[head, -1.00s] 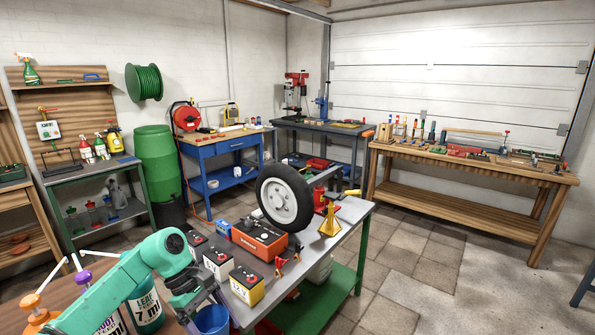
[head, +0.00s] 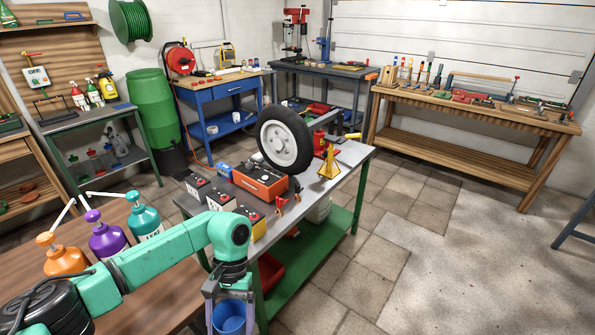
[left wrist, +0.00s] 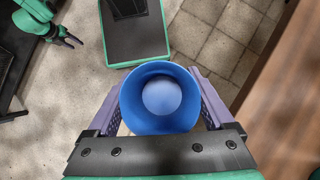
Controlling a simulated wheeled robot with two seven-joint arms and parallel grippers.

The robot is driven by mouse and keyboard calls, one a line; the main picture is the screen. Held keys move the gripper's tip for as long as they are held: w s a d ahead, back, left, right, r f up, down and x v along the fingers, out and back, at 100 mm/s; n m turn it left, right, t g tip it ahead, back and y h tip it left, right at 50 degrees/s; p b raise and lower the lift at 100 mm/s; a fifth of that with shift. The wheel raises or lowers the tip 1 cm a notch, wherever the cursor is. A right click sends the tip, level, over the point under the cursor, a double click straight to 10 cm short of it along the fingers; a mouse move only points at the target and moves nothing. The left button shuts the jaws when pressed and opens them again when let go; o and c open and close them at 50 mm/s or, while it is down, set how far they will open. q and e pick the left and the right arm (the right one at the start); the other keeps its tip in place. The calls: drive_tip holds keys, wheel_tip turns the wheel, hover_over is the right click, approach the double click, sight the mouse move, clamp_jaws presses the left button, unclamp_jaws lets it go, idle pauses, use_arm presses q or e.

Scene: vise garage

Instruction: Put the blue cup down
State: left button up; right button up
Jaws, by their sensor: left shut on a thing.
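The blue cup (head: 229,317) is at the bottom edge of the head view, upright between the purple fingers of my left gripper (head: 229,296). My left gripper is shut on it. In the left wrist view I look down into the open mouth of the cup (left wrist: 160,97), which appears empty. The fingers press on its left and right sides, and floor tiles show beyond it. My right gripper (left wrist: 72,40) shows small and dark at the top left of the left wrist view, away from the cup. Its opening is unclear.
A brown wooden table (head: 130,275) with orange, purple and teal pump bottles (head: 146,217) is at left. A grey-topped green bench (head: 345,163) holds batteries, a wheel (head: 284,140) and a yellow stand (head: 329,163). Tiled floor (head: 400,270) is open at right.

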sight(216, 322)
use_arm(q)
drive_tip(key=a, duration=0.3)
drive_tip(key=shift+w+a+f+n, duration=0.1)
drive_tip(key=shift+w+n, duration=0.05)
drive_tip(key=shift+n, duration=0.25)
wheel_tip(216, 322, down, 3)
drive_tip(key=b, duration=0.3)
drive_tip(key=shift+w, duration=0.1)
